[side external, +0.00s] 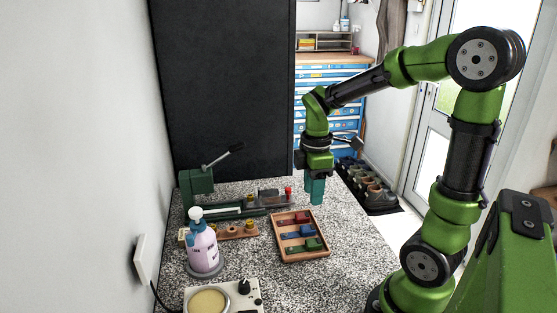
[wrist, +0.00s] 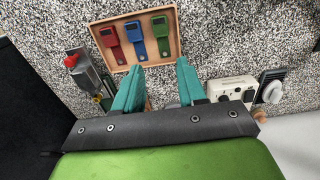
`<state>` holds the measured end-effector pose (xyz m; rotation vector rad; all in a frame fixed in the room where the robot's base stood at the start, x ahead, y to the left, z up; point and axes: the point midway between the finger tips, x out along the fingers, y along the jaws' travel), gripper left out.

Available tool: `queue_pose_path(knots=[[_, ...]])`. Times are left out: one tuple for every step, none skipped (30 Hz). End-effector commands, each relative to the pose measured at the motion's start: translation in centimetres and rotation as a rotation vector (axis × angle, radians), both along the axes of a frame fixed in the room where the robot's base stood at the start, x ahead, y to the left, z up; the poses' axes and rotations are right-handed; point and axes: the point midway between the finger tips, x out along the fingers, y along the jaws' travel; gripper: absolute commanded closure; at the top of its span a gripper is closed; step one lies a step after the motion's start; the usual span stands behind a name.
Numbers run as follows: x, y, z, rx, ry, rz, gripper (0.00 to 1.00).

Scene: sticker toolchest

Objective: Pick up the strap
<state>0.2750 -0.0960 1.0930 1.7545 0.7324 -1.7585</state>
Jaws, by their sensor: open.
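Three short straps lie side by side in a shallow wooden tray (side external: 303,259) on the speckled counter: a red strap (side external: 293,219), a blue strap (side external: 299,233) and a green strap (side external: 309,246). In the wrist view the red strap (wrist: 109,41), blue strap (wrist: 135,40) and green strap (wrist: 160,35) show near the top, each with a square loop at one end. My gripper (side external: 316,197) has teal fingers pointing down, above the counter and beyond the tray's far right corner. In the wrist view my gripper (wrist: 159,70) is open and empty, its fingertips below the tray's near edge.
A pump bottle (side external: 202,248) stands left of the tray. Behind it are a green lever tool (side external: 197,181) and a rail-like fixture with a red knob (side external: 288,191). A cream device with a round plate (side external: 209,301) sits at the front. The counter right of the tray is clear.

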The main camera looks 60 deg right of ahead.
Motion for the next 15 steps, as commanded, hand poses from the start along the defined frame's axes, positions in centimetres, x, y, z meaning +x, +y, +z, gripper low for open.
queue_pose_path(knots=[[-0.1, 0.0, -1.1, 0.003, 0.006, -0.001, 0.6], [-0.2, 0.1, -1.7, 0.003, 0.006, -0.003, 0.6], [-0.2, 0.0, -2.6, 0.003, 0.007, -0.002, 0.6], [-0.2, 0.1, -3.3, 0.004, 0.007, -0.003, 0.6], [-0.2, 0.1, -4.0, 0.003, 0.008, -0.003, 0.6], [-0.2, 0.0, -4.9, 0.003, 0.006, -0.004, 0.6], [-0.2, 0.1, -5.6, 0.004, 0.007, -0.004, 0.6], [-0.2, 0.0, -6.2, 0.003, 0.006, -0.003, 0.6], [-0.2, 0.0, -7.0, 0.003, 0.006, -0.004, 0.6], [-0.2, 0.1, -7.6, 0.004, 0.005, -0.005, 0.6], [-0.2, 0.1, -8.1, 0.003, 0.006, -0.004, 0.6], [-0.1, 0.0, -8.7, 0.003, 0.004, -0.004, 0.6], [-0.1, 0.1, -9.1, 0.003, 0.003, -0.004, 0.6], [-0.1, 0.1, -9.5, 0.003, 0.003, -0.005, 0.6], [-0.1, 0.1, -9.8, 0.002, 0.002, -0.005, 0.6]])
